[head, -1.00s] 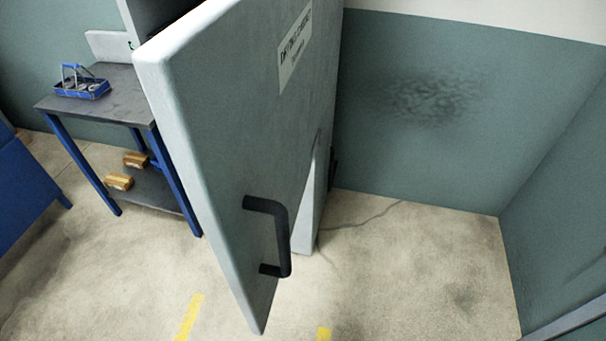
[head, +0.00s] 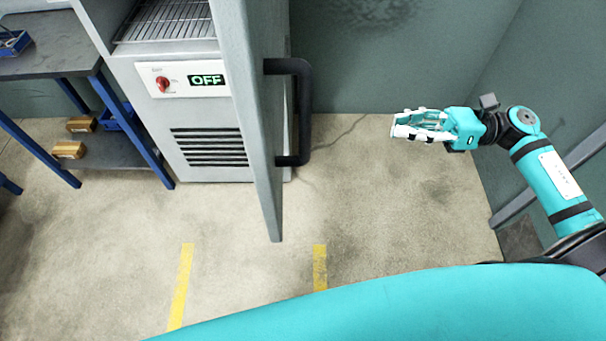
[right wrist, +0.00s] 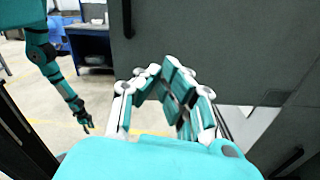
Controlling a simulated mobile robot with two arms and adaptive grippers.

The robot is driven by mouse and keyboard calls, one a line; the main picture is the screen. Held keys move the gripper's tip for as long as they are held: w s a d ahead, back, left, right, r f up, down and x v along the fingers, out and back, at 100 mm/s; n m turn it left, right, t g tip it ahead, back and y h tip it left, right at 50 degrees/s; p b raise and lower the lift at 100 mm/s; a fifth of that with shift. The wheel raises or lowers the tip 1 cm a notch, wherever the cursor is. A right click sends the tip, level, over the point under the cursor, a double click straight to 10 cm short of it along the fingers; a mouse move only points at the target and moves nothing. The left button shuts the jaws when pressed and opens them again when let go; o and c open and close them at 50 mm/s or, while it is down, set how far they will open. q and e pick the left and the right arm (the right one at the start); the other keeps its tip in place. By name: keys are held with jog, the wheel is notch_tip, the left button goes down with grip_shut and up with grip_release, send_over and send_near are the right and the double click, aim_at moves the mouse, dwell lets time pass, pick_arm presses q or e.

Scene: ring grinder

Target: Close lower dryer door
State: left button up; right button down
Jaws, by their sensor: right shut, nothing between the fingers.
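The dryer's large grey door (head: 246,90) stands open, seen nearly edge-on in the head view. Its black handle (head: 304,112) is on the face turned right. Left of it is the dryer body (head: 150,130), with a wire rack and a panel reading OFF. My right gripper (head: 398,130) is shut and empty, in the air right of the handle and apart from it. In the right wrist view, its fingers (right wrist: 160,78) are in front of a dark grey panel with a black handle (right wrist: 127,18). My left gripper (right wrist: 86,122) shows small there; its jaws are unclear.
A blue-legged table (head: 60,58) stands left of the dryer, with yellow-brown boxes (head: 70,149) on its lower shelf. Yellow floor lines (head: 181,285) lie in front. The concrete floor between the door and my right arm is clear. A green wall (head: 400,70) stands behind.

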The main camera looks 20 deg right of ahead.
pick_arm(q)
notch_tip(320, 180, up, 7)
jog(key=p, duration=0.7)
pick_arm(e)
jog(key=s+a+n+g, duration=0.1)
jog(key=a+n, duration=0.1)
jog(key=a, duration=0.6)
jog(key=s+a+n+g+h, duration=0.1)
jog(key=s+a+n+g, duration=0.1)
jog(key=a, duration=0.5)
jog(key=shift+a+r+n+g, duration=0.25)
jog(key=shift+a+n+g, duration=0.05)
jog(key=shift+a+n, duration=0.1)
pick_arm(q)
jog(key=shift+s+a, duration=0.1)
